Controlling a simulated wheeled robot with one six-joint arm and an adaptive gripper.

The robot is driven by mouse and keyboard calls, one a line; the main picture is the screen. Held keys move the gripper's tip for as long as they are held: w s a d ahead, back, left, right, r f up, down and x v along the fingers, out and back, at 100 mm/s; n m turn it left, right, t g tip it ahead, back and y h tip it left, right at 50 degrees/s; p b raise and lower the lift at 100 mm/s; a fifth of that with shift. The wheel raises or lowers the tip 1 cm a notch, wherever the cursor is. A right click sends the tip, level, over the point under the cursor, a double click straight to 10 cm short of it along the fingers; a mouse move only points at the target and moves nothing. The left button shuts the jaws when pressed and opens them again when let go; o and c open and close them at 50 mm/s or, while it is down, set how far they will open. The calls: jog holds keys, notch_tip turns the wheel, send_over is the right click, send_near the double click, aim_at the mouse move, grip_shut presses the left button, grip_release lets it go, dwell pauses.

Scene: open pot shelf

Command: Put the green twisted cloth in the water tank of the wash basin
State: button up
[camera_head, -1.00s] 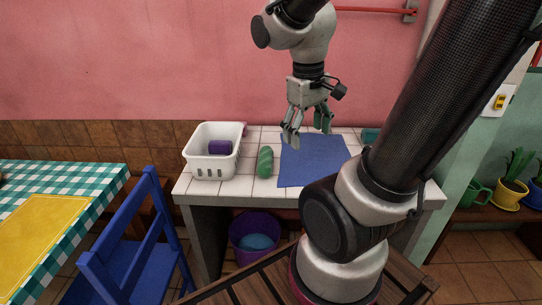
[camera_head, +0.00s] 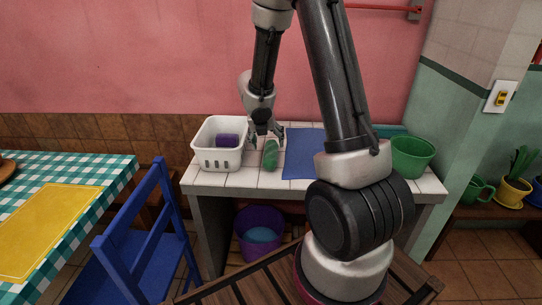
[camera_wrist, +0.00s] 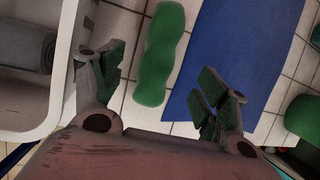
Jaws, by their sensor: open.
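The green twisted cloth (camera_head: 271,155) lies on the white-tiled counter, between a white basket and a blue mat. In the wrist view the cloth (camera_wrist: 160,52) lies lengthwise ahead of my gripper, between the lines of its two fingers. My gripper (camera_head: 266,137) is open and empty, just above and behind the cloth in the head view. No contact with the cloth shows. The tiled counter (camera_head: 225,180) looks like the wash basin. A teal patch (camera_head: 388,131) at its back right may be the water tank; my arm partly hides it.
The blue mat (camera_head: 300,160) lies right of the cloth. A green bucket (camera_head: 412,160) stands at the counter's right. A blue chair (camera_head: 150,240) is at the front left.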

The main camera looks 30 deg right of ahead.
aim_at(270, 150)
jog(key=x, duration=0.7)
jog(key=shift+f, duration=0.2)
jog(key=c, duration=1.3)
